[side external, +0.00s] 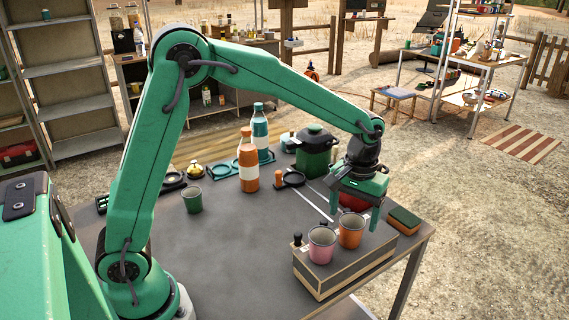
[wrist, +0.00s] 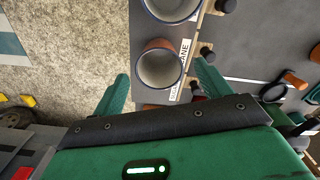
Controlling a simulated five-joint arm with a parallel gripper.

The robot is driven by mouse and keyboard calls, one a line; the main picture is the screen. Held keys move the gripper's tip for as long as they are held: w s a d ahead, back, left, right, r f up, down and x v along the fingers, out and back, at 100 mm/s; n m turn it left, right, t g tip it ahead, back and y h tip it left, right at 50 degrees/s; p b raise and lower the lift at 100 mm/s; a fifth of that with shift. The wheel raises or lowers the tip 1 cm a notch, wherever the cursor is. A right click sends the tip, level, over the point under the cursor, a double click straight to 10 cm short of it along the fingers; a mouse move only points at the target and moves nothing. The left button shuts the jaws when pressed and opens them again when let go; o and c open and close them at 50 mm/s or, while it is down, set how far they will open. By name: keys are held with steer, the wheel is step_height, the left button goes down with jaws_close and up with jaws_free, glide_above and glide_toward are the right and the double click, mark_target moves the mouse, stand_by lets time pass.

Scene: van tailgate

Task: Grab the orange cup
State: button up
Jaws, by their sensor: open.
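The orange cup (side external: 351,231) stands upright on a low wooden box with a grey top (side external: 345,262). A pink cup (side external: 321,245) stands just to its left on the same box. My gripper (side external: 355,210) is open and empty, above and just behind the orange cup, with its fingers pointing down. In the wrist view the orange cup (wrist: 159,67) shows its pale inside and lies ahead of my gripper (wrist: 161,70), in line with the gap between the fingers. Another cup (wrist: 171,8) is partly cut off at the top there.
A red object (side external: 353,200) shows behind the fingers, partly hidden. A green-and-brown sponge (side external: 404,220) lies right of the box. A green pot (side external: 314,152), an orange bottle (side external: 248,165) and a green cup (side external: 192,200) stand farther back and left. The table's left front is clear.

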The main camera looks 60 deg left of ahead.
mark_target(351, 225)
steer(key=shift+f, duration=2.6)
steer(key=c, duration=1.1)
